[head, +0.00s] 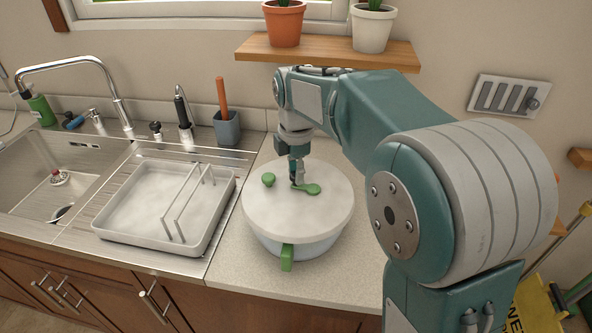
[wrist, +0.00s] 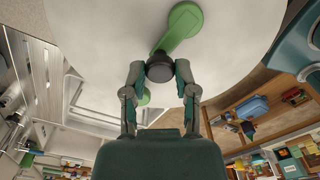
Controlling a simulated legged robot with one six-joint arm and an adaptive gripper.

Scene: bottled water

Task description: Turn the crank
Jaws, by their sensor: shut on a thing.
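A round bowl with a flat white lid (head: 300,215) stands on the counter in the head view. A green crank (head: 312,189) lies on the lid, with a dark knob (wrist: 160,68) at one end seen in the wrist view. The crank's green arm (wrist: 181,28) runs from the knob up and right there. My gripper (head: 296,183) points down over the lid, and in the wrist view (wrist: 159,75) its two fingers are shut on the dark knob. A green button (head: 268,179) sits on the lid left of the crank. A green tab (head: 287,258) hangs at the bowl's front.
A white dish rack (head: 120,222) stands left of the bowl, beside the sink (head: 38,165). A grey cup (head: 227,128) with an orange handle stands behind. A wooden shelf (head: 328,52) with two potted plants is above my gripper. Bare counter (head: 232,240) lies between rack and bowl.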

